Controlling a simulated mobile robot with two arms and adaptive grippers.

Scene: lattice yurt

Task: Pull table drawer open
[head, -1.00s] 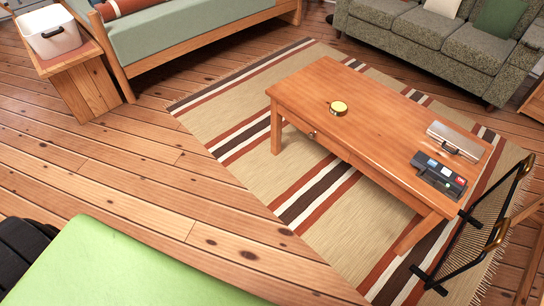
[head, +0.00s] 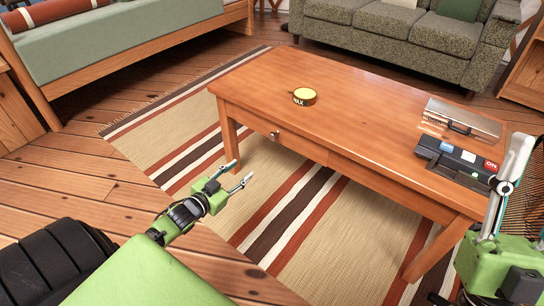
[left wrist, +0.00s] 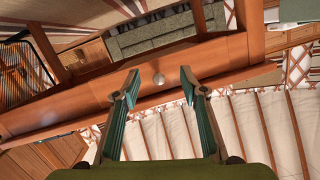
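The wooden table (head: 365,110) stands on a striped rug. Its drawer (head: 300,146) is in the long front side and looks shut, with a small round knob (head: 275,134). In the left wrist view the knob (left wrist: 158,79) shows between and beyond the fingertips. My left gripper (head: 242,171) is open and empty, in front of and below the knob, apart from it. My right gripper (head: 507,187) is at the right edge, near the table's right end. Its fingers overlap in the picture, so its opening is unclear.
On the tabletop are a round yellow-topped tin (head: 304,96), a silver case (head: 460,119) and a black device (head: 456,163). A grey sofa (head: 400,38) and a green-covered bed (head: 120,40) stand behind. The rug (head: 190,140) before the drawer is clear.

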